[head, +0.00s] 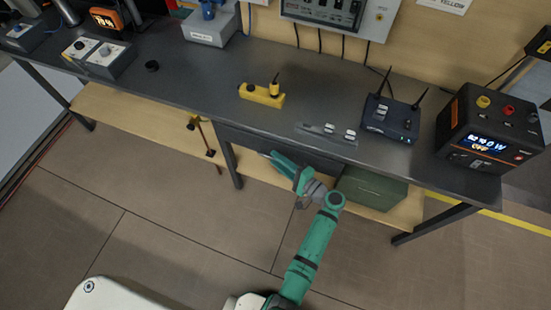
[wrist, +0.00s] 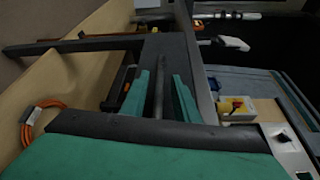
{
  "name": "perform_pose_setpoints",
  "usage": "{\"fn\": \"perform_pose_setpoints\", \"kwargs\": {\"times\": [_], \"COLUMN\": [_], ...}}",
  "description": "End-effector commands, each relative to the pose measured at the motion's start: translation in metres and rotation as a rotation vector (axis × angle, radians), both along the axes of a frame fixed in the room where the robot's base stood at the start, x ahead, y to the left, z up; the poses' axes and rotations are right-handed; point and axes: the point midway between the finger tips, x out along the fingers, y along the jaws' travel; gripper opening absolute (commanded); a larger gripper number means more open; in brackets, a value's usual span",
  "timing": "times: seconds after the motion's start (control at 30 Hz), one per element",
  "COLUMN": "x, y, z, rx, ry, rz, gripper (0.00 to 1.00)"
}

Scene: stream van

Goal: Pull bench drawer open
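The bench drawer (head: 250,142) is a dark grey front under the bench top, and it looks shut. My gripper (head: 283,162) is at the drawer front, below the bench's front edge. In the wrist view, the two green fingers of my gripper (wrist: 161,90) are apart, with a dark bar handle (wrist: 158,88) running lengthwise between them. A gap shows beside the handle, so the fingers seem to be around it without closing on it. The drawer front (wrist: 176,50) lies behind the handle. Whether a fingertip touches it cannot be told.
The dark bench top (head: 220,80) carries a yellow power strip (head: 262,96), a router (head: 390,118) and a power station (head: 488,130). A green box (head: 370,187) stands on the lower shelf, right of my gripper. A bench leg (head: 231,165) is to its left. The floor in front is clear.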

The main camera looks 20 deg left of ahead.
Motion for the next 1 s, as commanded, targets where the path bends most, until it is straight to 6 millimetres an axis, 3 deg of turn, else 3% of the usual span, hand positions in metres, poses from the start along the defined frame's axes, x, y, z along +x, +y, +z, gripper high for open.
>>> {"fn": "perform_pose_setpoints", "kwargs": {"times": [0.2,0.47,0.6,1.0], "x": [0.005,0.005,0.005,-0.005], "y": [0.011,0.012,0.012,0.002], "z": [-0.001,-0.001,-0.001,-0.002], "rx": [0.000,0.000,0.000,-0.001], "ry": [0.000,0.000,0.000,0.002], "rz": [0.000,-0.001,-0.001,-0.018], "gripper": [0.28,0.28,0.00,0.00]}}
